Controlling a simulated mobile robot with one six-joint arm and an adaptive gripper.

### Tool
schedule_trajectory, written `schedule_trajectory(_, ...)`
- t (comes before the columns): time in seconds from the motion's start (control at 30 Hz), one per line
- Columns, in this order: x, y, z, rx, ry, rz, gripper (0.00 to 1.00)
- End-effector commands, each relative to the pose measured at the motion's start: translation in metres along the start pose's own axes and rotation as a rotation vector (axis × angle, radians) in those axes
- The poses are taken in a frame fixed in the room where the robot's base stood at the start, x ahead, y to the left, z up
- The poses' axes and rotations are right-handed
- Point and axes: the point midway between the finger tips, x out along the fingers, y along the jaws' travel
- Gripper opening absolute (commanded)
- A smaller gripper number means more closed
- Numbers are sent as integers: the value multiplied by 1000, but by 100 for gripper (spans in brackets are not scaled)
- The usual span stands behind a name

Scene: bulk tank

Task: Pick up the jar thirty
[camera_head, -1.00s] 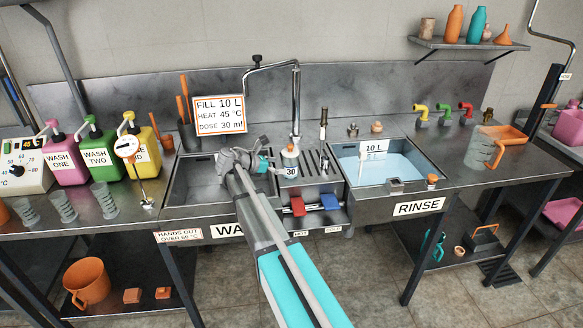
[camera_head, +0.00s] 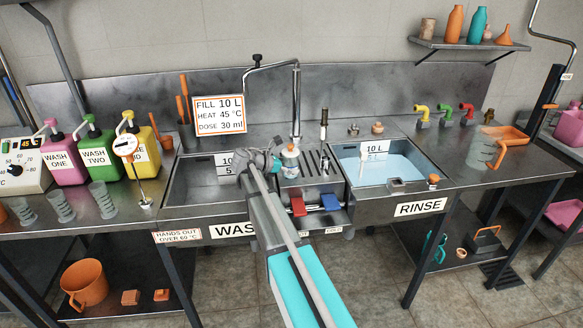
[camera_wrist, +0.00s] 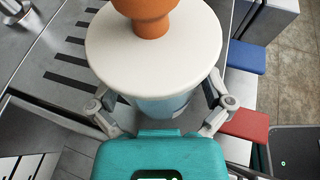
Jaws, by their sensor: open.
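The jar thirty (camera_head: 290,163) stands on the steel ledge between the two sinks, beside the slotted drain. In the wrist view the jar (camera_wrist: 160,50) fills the upper middle, with a wide white lid, an orange knob and a pale blue body below. My gripper (camera_head: 279,163) is at the jar's left side in the head view and partly covers its label. In the wrist view my gripper (camera_wrist: 164,103) is open, with one finger on each side of the jar's body. I cannot tell whether the fingers touch it.
The wash sink (camera_head: 190,195) lies left and the rinse sink (camera_head: 343,172) with water lies right. A tap (camera_head: 296,100) rises behind the jar. Red (camera_head: 298,207) and blue (camera_head: 330,201) pedals sit below in front. A sign (camera_head: 219,115) stands behind.

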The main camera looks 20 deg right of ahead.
Motion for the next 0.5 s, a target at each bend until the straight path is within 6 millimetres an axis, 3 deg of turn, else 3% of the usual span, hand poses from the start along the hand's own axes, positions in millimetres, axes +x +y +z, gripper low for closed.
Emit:
schedule_trajectory(0.17,0,0,0,0,0,0,96)
schedule_trajectory(0.5,0,0,0,0,0,-1,33)
